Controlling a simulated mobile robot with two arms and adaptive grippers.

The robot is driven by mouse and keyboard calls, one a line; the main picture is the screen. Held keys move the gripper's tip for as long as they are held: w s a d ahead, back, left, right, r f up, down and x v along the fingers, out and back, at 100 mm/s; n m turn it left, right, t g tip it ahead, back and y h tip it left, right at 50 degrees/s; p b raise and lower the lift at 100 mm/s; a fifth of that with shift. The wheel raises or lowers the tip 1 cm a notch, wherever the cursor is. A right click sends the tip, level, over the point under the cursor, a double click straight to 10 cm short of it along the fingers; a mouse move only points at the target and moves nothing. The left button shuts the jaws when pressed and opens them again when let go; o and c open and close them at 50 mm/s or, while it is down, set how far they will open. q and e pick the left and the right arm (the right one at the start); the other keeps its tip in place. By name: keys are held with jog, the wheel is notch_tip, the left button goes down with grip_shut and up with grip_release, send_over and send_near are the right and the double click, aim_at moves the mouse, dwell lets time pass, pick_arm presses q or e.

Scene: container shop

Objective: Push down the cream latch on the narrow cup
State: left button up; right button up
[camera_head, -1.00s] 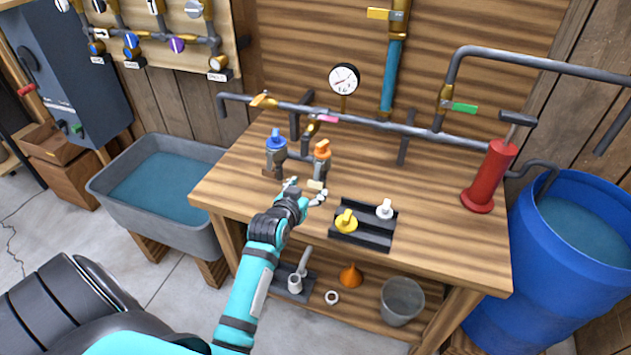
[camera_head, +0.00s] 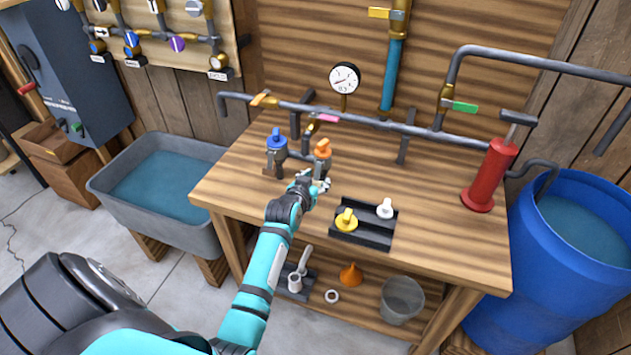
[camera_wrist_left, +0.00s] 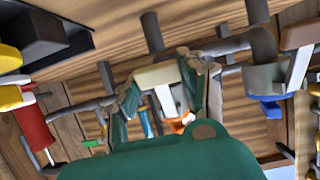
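Two small grey cups with knobs stand on pipes on the workbench. The narrow cup (camera_head: 322,165), under an orange knob (camera_head: 322,149), is on the right; the other cup (camera_head: 276,157) has a blue knob. My left gripper (camera_head: 314,182) is at the front of the orange-knobbed cup and hides its latch in the head view. In the left wrist view, a cream latch (camera_wrist_left: 155,75) sits between the spread fingers of my left gripper (camera_wrist_left: 168,92), with orange (camera_wrist_left: 180,122) beyond it. Whether a finger touches the latch I cannot tell. My right gripper is not in view.
A black tray (camera_head: 362,237) with a yellow knob (camera_head: 346,220) and a white knob (camera_head: 385,208) is right of my gripper. A pipe (camera_head: 370,120) runs behind the cups. A red cylinder (camera_head: 489,175) stands at the bench's right.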

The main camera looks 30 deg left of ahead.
pick_arm(q)
jog(key=c, duration=0.6)
jog(key=shift+w+f+t+b, duration=0.1)
jog(key=shift+f+t+b, duration=0.3)
jog(key=shift+b, duration=0.35)
jog(key=shift+w+a+r+t+y+b, duration=0.1)
jog(key=shift+w+t+y+b, duration=0.15)
jog(key=shift+t+b, duration=0.2)
jog(key=shift+r, duration=0.15)
jog(key=o, duration=1.2)
jog(key=v, duration=1.2)
